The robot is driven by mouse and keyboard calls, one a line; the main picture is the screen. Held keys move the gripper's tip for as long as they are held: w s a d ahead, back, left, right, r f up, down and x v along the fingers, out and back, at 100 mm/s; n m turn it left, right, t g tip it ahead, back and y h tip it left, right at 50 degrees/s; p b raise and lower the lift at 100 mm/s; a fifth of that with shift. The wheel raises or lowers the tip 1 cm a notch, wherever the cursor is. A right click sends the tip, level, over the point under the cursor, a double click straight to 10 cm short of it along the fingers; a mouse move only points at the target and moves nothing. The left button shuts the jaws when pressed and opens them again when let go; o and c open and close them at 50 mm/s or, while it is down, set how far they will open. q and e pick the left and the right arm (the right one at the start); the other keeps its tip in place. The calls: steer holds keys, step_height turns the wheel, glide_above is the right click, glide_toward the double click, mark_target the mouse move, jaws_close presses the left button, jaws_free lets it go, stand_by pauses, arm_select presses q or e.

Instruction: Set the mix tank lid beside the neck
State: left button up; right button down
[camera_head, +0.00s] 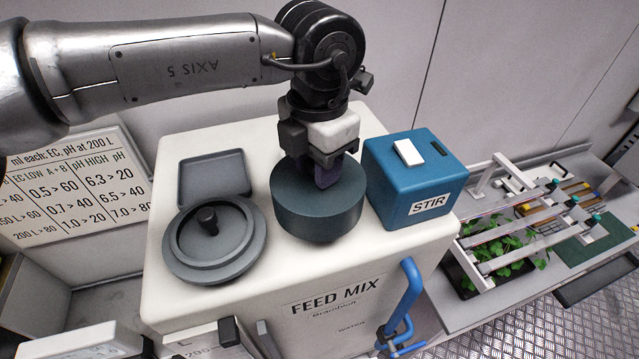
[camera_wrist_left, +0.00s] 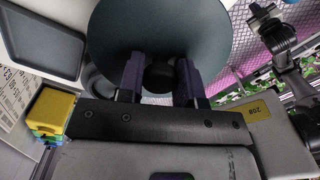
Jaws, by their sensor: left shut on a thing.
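The mix tank lid, a thick dark teal disc (camera_head: 318,212), is over the white tank's top (camera_head: 265,130), between a round grey piece and the blue STIR box. My left gripper (camera_head: 328,172) comes down on it from above and is shut on its knob. In the left wrist view the purple fingers (camera_wrist_left: 160,78) stand on both sides of the dark knob, with the disc (camera_wrist_left: 160,25) beyond. The neck is not clearly seen, and I cannot tell whether the lid touches the surface under it.
Left of the lid lie the round grey piece with a small black knob (camera_head: 213,238) and a square grey tray (camera_head: 190,197). The STIR box (camera_head: 385,185) stands close on the right. A blue handle (camera_head: 410,295) is on the tank's side. A plant rack (camera_head: 500,250) stands farther right.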

arm_select(q)
steer(key=shift+f+p, duration=0.55)
steer(key=shift+f, duration=1.7)
steer(key=shift+f, duration=0.1)
steer(key=shift+f, duration=0.1)
steer(key=o, duration=1)
steer(key=shift+c, duration=0.2)
